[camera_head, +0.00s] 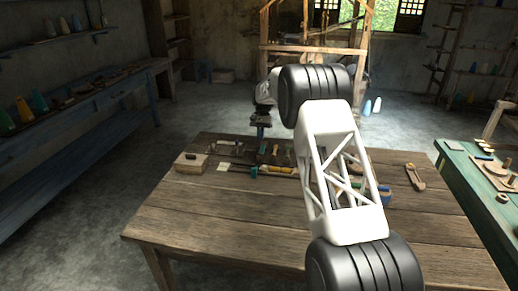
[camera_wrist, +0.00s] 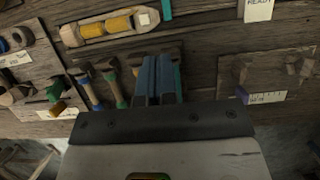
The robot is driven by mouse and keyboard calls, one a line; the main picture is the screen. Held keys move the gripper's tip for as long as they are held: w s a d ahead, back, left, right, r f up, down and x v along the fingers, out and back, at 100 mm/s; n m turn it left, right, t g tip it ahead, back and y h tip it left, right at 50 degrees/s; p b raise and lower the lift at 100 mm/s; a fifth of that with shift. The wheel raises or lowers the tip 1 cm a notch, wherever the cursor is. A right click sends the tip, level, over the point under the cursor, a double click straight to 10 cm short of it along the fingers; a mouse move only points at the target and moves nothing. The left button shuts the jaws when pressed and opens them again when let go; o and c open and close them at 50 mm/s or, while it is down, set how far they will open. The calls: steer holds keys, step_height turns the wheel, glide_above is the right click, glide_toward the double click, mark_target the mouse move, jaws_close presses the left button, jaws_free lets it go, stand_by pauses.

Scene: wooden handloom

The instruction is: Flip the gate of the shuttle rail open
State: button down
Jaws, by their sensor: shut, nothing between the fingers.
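A wooden shuttle with yellow thread (camera_head: 281,170) lies on the table. It also shows at the top left of the wrist view (camera_wrist: 110,24). A teal upright piece (camera_head: 254,171) stands at its left end in the head view, and its edge shows at the top of the wrist view (camera_wrist: 166,10). It may be the gate, but I cannot tell whether it is open. The rail is not clear to me. My gripper (camera_head: 261,137) is shut and empty above the table's far edge. Its blue fingers (camera_wrist: 157,80) touch nothing that I can make out.
Several small hand tools with coloured handles (camera_wrist: 112,85) lie beside the fingers. A "READY" label (camera_wrist: 258,9) lies near the teal piece. A wooden block (camera_head: 190,163) sits at the table's left. The wooden table's (camera_head: 220,220) near half is clear. A loom frame stands behind.

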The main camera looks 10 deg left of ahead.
mark_target(255, 169)
steer(key=x, duration=0.9)
steer(key=shift+s+f, duration=0.1)
steer(key=shift+f, duration=0.25)
steer(key=s, duration=0.2)
steer(key=shift+s, duration=1)
steer(key=shift+s, duration=2.55)
